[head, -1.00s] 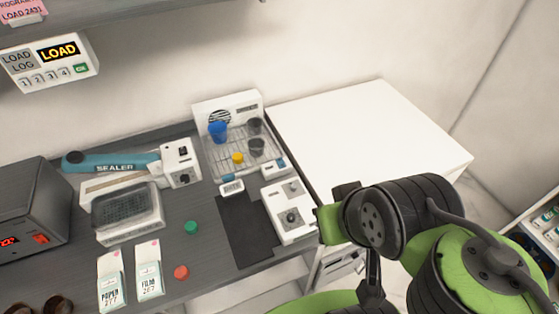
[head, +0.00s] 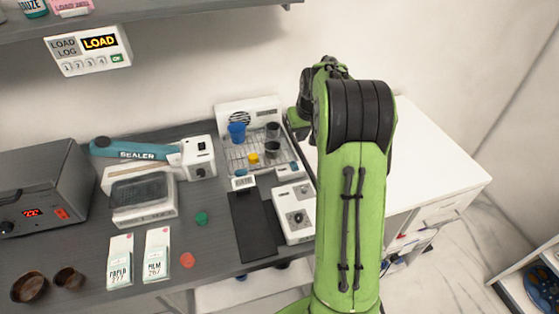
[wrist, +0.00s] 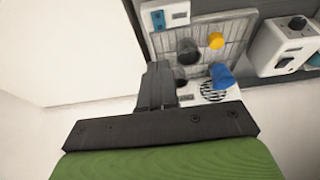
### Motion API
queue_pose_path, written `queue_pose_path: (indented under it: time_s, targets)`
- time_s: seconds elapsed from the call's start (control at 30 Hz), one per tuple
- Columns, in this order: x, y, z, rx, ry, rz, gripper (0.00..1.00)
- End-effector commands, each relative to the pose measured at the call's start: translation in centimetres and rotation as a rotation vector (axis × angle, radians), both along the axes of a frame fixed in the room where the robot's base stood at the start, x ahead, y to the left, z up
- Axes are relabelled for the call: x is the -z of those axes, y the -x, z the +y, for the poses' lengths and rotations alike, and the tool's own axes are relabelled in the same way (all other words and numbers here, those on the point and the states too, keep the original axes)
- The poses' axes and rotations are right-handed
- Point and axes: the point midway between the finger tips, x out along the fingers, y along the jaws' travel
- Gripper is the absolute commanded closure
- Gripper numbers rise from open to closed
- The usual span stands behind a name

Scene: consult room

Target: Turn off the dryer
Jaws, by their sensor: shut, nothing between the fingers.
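The dryer (head: 222,110) is a white unit with a round fan grille and a wire rack, at the back of the grey bench in the head view. Its rack holds a blue cup (head: 237,132), two dark cups and a yellow piece (head: 253,158). My gripper (wrist: 158,72) is shut and empty, close to the dark cups' side of the dryer (wrist: 213,92). In the head view my arm partly hides the gripper; whether it touches the dryer is unclear.
A sealer (head: 150,150) and a grey box with a red display (head: 40,190) stand left. A white dial unit (head: 296,218) and a black mat (head: 252,225) lie in front of the dryer. The white cabinet top (head: 425,165) at right is clear. A shelf overhangs above.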

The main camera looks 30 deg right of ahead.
Motion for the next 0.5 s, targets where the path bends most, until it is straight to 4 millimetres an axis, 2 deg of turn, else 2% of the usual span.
queue_pose_path:
  time_s: [0.33,0.5]
  targets:
    - [0.3,-0.1,-0.2,0.001,-0.001,0.001,1.0]
    - [2.5,-0.8,-0.3,0.001,-0.003,0.005,1.0]
